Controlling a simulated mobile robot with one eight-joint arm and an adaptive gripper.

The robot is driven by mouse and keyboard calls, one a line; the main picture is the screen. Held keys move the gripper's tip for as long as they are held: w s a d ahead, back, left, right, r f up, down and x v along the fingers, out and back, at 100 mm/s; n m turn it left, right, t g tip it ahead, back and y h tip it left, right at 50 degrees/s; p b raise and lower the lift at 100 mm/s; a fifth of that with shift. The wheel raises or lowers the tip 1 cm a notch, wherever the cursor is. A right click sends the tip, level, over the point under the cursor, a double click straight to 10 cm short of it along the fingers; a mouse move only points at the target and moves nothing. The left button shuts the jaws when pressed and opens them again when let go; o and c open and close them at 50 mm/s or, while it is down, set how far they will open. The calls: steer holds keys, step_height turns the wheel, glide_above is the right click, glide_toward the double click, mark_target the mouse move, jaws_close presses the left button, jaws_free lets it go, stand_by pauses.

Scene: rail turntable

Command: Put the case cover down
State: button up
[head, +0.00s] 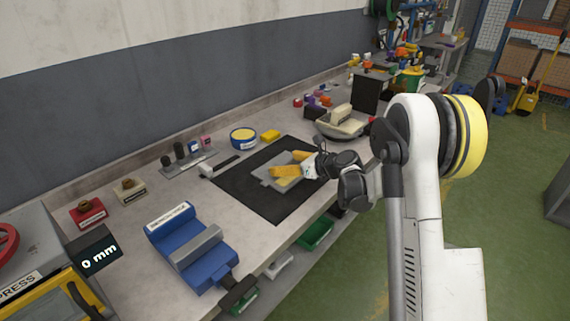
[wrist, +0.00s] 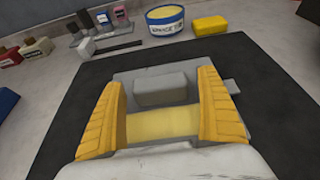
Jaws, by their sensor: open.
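The case cover (head: 264,182) looks like a flat grey plate lying on the black mat on the bench. In the wrist view it (wrist: 125,78) has a raised grey block on top, between my fingers. My gripper (head: 285,165) is low over the cover, with its two yellow fingers apart. In the wrist view the gripper (wrist: 160,88) has one finger on each side of the block, with gaps to it. A pale yellow band shows between the fingers; I cannot tell what it belongs to. The cover's near part is hidden by my gripper.
The black mat (head: 233,187) has bare room around the cover. Behind it stand a blue-rimmed tub (head: 243,138) and a yellow block (head: 270,136). A blue vise (head: 190,247) is at the front left. A beige housing (head: 340,122) sits to the right.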

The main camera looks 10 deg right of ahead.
steer(key=p+v, duration=0.3)
steer(key=v, duration=0.8)
steer(key=shift+s+d+r, duration=0.15)
steer(key=shift+s+d, duration=0.05)
steer(key=shift+s, duration=0.05)
steer(key=shift+s+a+r, duration=0.1)
steer(key=shift+s+r, duration=0.15)
steer(key=s+a+r+n+g+h, duration=0.2)
steer(key=s+a+r+n, duration=0.2)
steer(key=s+n, duration=0.4)
steer(key=s+a+r+n+g+h, duration=0.1)
steer(key=s+a+r+n+h, duration=0.1)
steer(key=s+a+r+n, duration=0.4)
steer(key=s+d+f+n+h, duration=0.1)
steer(key=s+d+n+h, duration=0.1)
steer(key=s+n, duration=0.5)
steer(key=s+d+f+n+h, duration=0.1)
steer(key=s+d+n, duration=0.1)
steer(key=s+n, duration=0.5)
steer(key=s, duration=0.4)
steer(key=shift+s+n+g+h, duration=0.3)
steer(key=shift+s+n+h, duration=0.1)
